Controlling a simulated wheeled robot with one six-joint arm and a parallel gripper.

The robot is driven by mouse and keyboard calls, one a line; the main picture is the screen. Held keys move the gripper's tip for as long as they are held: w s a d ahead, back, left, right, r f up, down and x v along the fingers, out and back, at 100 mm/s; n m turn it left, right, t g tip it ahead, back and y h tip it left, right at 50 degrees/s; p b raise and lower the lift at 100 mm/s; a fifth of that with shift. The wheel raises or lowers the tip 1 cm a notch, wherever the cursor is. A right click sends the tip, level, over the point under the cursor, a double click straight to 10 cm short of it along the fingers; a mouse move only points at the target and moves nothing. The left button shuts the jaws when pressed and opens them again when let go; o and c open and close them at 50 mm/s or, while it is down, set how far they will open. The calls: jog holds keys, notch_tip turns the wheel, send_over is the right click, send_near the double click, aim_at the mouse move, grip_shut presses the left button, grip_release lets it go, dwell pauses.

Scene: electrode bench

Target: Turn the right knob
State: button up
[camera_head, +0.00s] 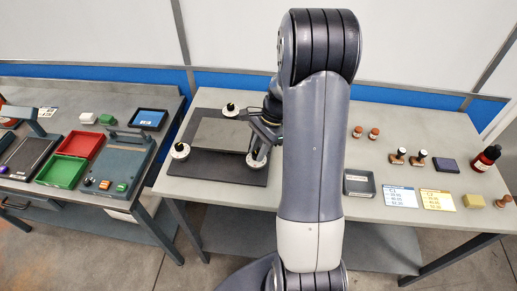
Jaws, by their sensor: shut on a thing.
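A dark square base (215,170) with a grey plate (220,134) on it lies on the middle bench. The right knob (257,161), white and round, sits at the base's right front corner. My gripper (262,150) reaches down onto it from above and is shut on it. The fingers and my wrist cover part of the knob, so its marking is hidden. Similar white knobs with dark tops sit at the left (180,150) and at the back (230,110) of the base, apart from my gripper.
My arm hides the bench's middle. To the right are a grey tray (359,185), wooden-handled stamps (397,156), a dark red bottle (487,158), and two printed cards (401,196). The left bench holds red (81,144) and green (61,172) trays.

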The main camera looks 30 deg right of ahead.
dwell(0.3)
jog(key=o, duration=1)
jog(key=b+v, duration=0.1)
jog(key=v, duration=0.9)
jog(key=shift+r, duration=0.4)
jog(key=shift+d, duration=0.1)
jog(key=p+x, duration=0.1)
jog(key=x, duration=1)
jog(key=shift+d, duration=0.1)
